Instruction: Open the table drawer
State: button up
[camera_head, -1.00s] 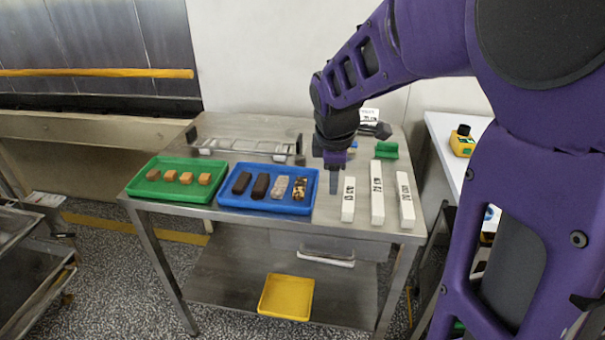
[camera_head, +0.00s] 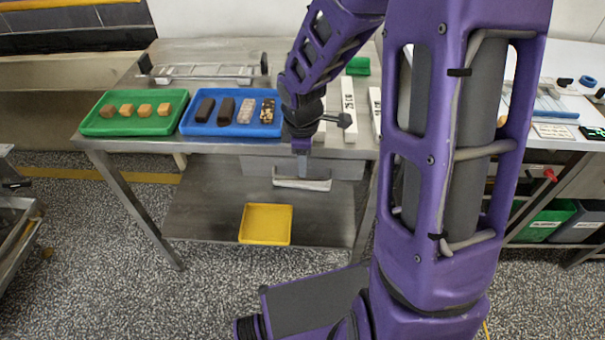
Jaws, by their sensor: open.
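The metal table (camera_head: 215,147) stands ahead of me. Its grey drawer (camera_head: 258,167) hangs under the tabletop and looks closed. The drawer's pale bar handle (camera_head: 305,184) is on its front, toward the right part of the table. My gripper (camera_head: 302,168) points down in front of the table's front edge, at the handle in the picture. Its jaws are open and seen nearly edge-on. I cannot tell whether they straddle or touch the handle. My arm hides part of the tabletop's right side.
On the tabletop are a green tray (camera_head: 90,127) of caramel pieces, a blue tray (camera_head: 189,125) of bars, white boxes (camera_head: 347,98) and a metal frame (camera_head: 200,72). A yellow tray (camera_head: 266,224) lies on the lower shelf. Speckled floor in front is open.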

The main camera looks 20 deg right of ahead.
aim_at(303, 179)
jog(key=f, duration=0.2)
jog(key=f+b, duration=0.1)
jog(key=w+f, duration=0.1)
jog(key=f, duration=0.1)
jog(key=shift+d+f, duration=0.2)
jog(key=shift+f, duration=0.1)
grip_shut()
dwell(1.1)
